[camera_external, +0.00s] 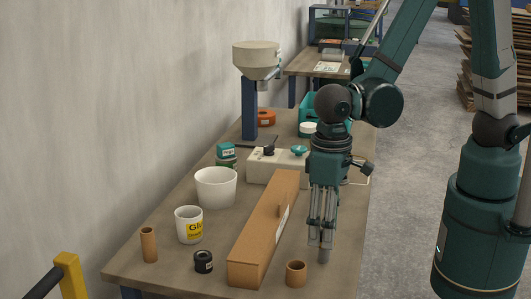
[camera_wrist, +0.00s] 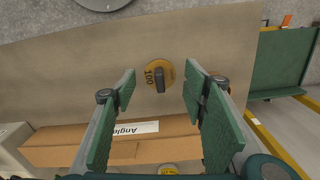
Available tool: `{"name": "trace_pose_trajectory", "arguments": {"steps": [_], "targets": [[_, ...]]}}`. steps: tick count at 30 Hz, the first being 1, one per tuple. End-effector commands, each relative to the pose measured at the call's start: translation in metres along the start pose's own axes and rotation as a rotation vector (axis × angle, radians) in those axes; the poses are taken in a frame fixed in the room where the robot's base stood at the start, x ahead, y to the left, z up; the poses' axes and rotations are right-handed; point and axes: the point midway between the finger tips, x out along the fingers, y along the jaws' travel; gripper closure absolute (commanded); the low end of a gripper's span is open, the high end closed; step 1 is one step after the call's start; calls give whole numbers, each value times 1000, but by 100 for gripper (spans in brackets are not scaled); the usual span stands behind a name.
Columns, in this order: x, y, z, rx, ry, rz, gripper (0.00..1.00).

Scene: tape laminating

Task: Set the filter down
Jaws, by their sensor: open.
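The likely filter, a small piece with a round yellow face marked "100" and a dark grey body (camera_wrist: 158,76), shows between my fingertips in the wrist view. In the external view a grey cylinder (camera_external: 323,256), apparently the same piece, shows just under my fingers at the table's right side. I cannot tell if its base touches the table. My gripper (camera_external: 322,243) points down over it. In the wrist view its green-padded fingers (camera_wrist: 160,85) stand apart, with a visible gap on both sides of the piece.
A long cardboard box (camera_external: 265,225) lies just left of my gripper. A short brown tube (camera_external: 296,274) stands close in front. A white bucket (camera_external: 216,187), a glue tub (camera_external: 189,225), a black roll (camera_external: 203,262) and a tall tube (camera_external: 149,245) stand further left. The table's right edge is near.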

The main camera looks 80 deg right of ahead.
Motion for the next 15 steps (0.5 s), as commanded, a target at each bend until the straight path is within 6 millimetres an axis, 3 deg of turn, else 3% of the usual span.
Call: {"name": "trace_pose_trajectory", "arguments": {"steps": [6,15], "targets": [[-31,0,0,0,0,0,57],[-61,0,0,0,0,0,57]]}}
